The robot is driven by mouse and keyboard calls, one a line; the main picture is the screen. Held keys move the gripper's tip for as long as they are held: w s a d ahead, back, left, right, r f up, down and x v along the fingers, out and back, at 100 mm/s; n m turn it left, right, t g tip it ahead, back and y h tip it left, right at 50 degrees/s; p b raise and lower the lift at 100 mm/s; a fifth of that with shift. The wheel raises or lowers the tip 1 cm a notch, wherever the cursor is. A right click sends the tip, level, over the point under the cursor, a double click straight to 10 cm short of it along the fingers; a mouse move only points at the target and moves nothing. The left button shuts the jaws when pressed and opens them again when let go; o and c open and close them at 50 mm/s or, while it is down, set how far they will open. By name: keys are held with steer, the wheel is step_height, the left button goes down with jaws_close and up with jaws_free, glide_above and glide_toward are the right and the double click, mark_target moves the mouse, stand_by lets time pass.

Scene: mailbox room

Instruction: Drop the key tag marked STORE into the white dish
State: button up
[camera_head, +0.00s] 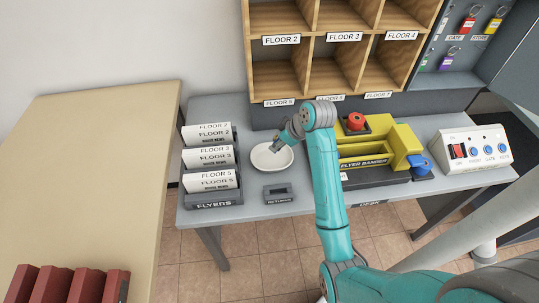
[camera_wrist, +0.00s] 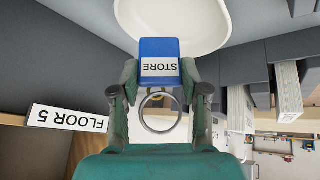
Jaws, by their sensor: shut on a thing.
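My gripper (camera_wrist: 160,85) is shut on a blue key tag (camera_wrist: 159,49) with a white label reading STORE, upside down in the wrist view. The tag sits between the two fingertips, and its metal ring (camera_wrist: 160,111) hangs between the fingers. The white dish (camera_wrist: 213,18) shows beyond the tag at the top of the wrist view. In the head view my gripper (camera_head: 281,144) is over the far part of the white dish (camera_head: 269,161) on the grey desk. The tag cannot be made out there. The gap between tag and dish is hard to tell.
A flyer rack (camera_head: 212,199) stands left of the dish, a small return tray (camera_head: 278,193) in front, and a yellow flyer bander (camera_head: 365,158) to the right. Wooden pigeonholes (camera_head: 333,50) rise behind. Key tags hang in a cabinet (camera_head: 455,60) at the upper right.

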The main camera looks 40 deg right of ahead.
steer(key=shift+f, duration=2.3)
steer(key=o, duration=1.3)
steer(key=v, duration=1.2)
steer(key=shift+s, duration=0.15)
